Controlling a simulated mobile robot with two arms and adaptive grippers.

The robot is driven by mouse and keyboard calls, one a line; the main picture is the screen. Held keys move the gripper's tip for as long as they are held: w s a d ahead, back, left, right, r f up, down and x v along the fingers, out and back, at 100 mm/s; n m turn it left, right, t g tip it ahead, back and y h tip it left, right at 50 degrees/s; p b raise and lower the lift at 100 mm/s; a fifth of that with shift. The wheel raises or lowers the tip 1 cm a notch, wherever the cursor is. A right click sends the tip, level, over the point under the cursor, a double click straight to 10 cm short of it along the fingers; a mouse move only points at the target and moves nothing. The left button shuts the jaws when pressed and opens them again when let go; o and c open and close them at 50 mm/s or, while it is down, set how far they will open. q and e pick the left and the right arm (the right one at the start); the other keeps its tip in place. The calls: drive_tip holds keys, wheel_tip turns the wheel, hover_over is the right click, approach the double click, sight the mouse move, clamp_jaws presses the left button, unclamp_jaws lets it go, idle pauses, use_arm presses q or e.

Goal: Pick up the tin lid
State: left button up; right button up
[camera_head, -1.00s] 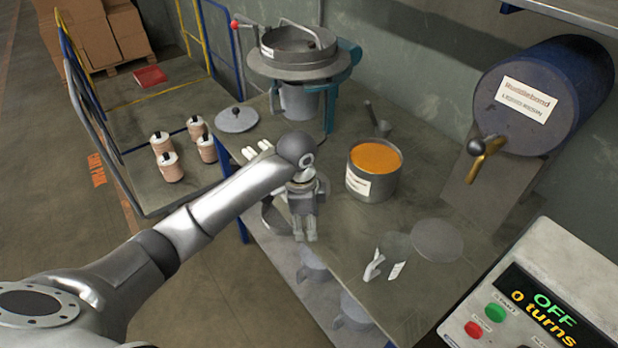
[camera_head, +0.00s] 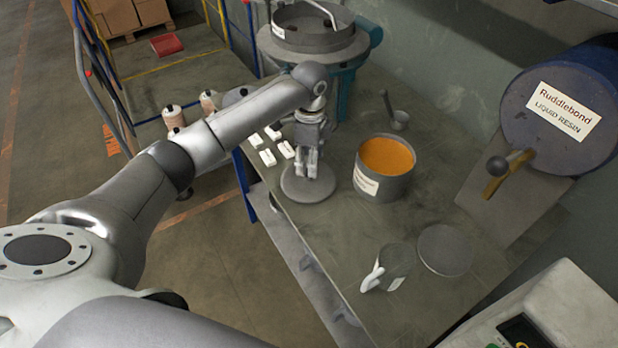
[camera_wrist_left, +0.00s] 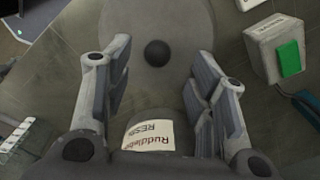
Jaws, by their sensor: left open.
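A flat grey round lid (camera_head: 308,187) lies on the bench under my left gripper (camera_head: 309,168). In the left wrist view the lid (camera_wrist_left: 157,18) shows a black ball knob (camera_wrist_left: 157,53), beyond the spread fingers and near their midline. My left gripper (camera_wrist_left: 157,95) is open and empty, pointing down over the lid, and in the head view it covers the knob. I cannot tell the exact height gap. The tin of orange contents (camera_head: 388,165) stands open just right of the gripper. Its label (camera_wrist_left: 150,135) shows in the wrist view. My right gripper is not in view.
White blocks (camera_head: 268,157) lie left of the gripper. A mixer (camera_head: 315,38) stands behind, with a small scoop (camera_head: 400,118) to its right. A blue resin drum (camera_head: 560,110) is beyond.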

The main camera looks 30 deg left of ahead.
sight(305, 189)
use_arm(q)
drive_tip(key=f, duration=0.1)
drive_tip(key=f+p, duration=0.1)
drive_tip(key=f, duration=0.2)
drive_tip(key=shift+s+f, duration=0.2)
drive_tip(key=shift+s, duration=0.05)
drive_tip(key=shift+f, duration=0.3)
drive_tip(key=shift+w, duration=0.1)
drive_tip(key=shift+c, duration=1.6)
drive_tip(key=c, duration=0.4)
drive_tip(key=shift+a, duration=0.1)
clamp_jaws()
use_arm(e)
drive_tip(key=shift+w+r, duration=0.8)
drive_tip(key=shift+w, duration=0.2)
